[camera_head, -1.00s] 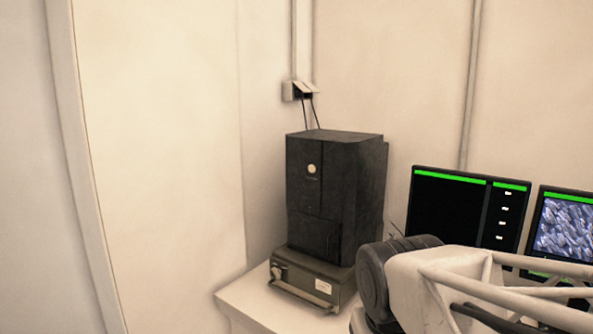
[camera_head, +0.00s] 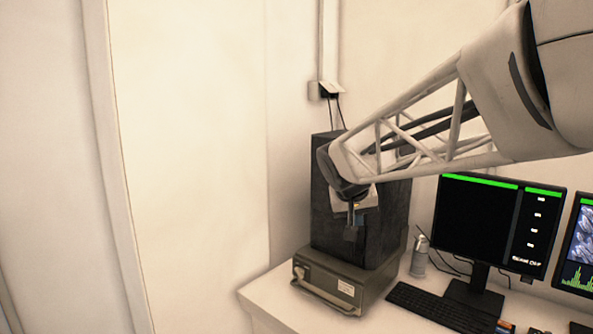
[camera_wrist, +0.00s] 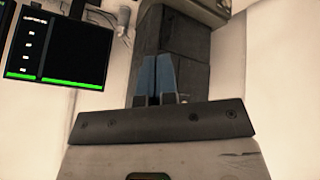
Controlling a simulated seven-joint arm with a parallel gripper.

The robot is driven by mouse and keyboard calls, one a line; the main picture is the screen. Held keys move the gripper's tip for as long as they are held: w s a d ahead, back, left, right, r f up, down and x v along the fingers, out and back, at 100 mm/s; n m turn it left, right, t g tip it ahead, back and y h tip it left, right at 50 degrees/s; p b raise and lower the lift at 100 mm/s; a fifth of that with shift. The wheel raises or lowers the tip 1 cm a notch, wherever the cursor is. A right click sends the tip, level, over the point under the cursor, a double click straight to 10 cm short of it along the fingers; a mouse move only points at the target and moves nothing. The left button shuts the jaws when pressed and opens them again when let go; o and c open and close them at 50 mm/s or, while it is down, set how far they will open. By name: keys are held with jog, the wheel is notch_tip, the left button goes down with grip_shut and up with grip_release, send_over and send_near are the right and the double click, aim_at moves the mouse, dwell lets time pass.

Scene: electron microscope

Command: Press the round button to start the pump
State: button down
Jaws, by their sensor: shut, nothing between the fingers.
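The black tower (camera_head: 385,225) stands upright on the grey box (camera_head: 335,287) at the left end of the white desk. A pale round button on the tower's front showed in the earlier head view; my arm now covers that spot, so I cannot see it. A small round knob (camera_head: 299,271) is on the grey box's front. My gripper (camera_head: 350,236) hangs in front of the tower, fingers down, shut and empty. In the wrist view my gripper (camera_wrist: 156,63) has its blue fingers together over the tower (camera_wrist: 177,65); I cannot tell if they touch it.
Monitors (camera_head: 495,222) stand to the right, with a keyboard (camera_head: 438,308) in front. A small grey bottle (camera_head: 420,255) stands between tower and monitor. A wall box (camera_head: 323,90) with cables is behind the tower. The left wall is bare.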

jog(key=w+a+r+t, duration=0.1)
jog(key=w+a, duration=0.2)
jog(key=w, duration=1)
jog(key=w+a+r+t+h, duration=0.1)
jog(key=w+a+t, duration=0.1)
jog(key=w, duration=1)
jog(key=shift+w+a, duration=0.4)
jog(key=shift+a, duration=0.3)
jog(key=shift+w+d, duration=0.15)
jog(key=w+d, duration=0.6)
jog(key=shift+w+d, duration=0.5)
jog(key=shift+d, duration=0.05)
dwell(2.0)
jog(key=shift+a, duration=0.1)
dwell(0.3)
jog(key=shift+s+a, duration=0.5)
jog(key=shift+s, duration=0.05)
jog(key=shift+s+a, duration=0.1)
